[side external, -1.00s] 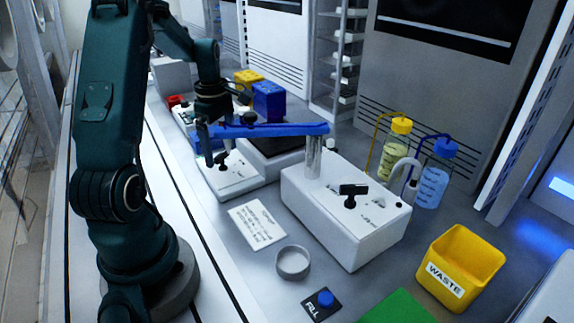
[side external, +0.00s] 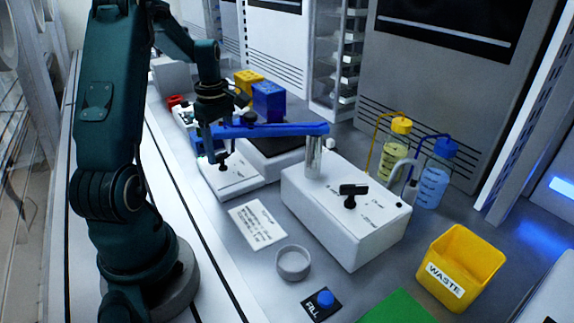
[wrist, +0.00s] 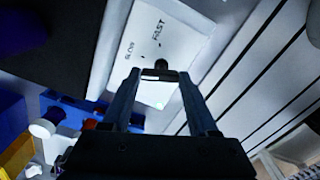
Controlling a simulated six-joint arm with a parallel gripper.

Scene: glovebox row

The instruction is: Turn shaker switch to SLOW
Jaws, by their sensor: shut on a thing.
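The shaker (side external: 240,182) is a low white box with a dark platform, left of centre in the side view. Its black switch (wrist: 160,72) sits on the white front panel (wrist: 150,50), which reads SLOW and FAST in the wrist view. The switch also shows small in the side view (side external: 223,160). My gripper (wrist: 160,76) is shut on the switch, one finger on each side of its handle. I cannot tell which label the switch points to.
The blue arm (side external: 280,130) on a metal post crosses close to my gripper. A white box (side external: 345,225) with a similar black switch stands to the right. A blue block (side external: 268,102) is behind. A label card (side external: 257,224) and a round dish (side external: 293,263) lie in front.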

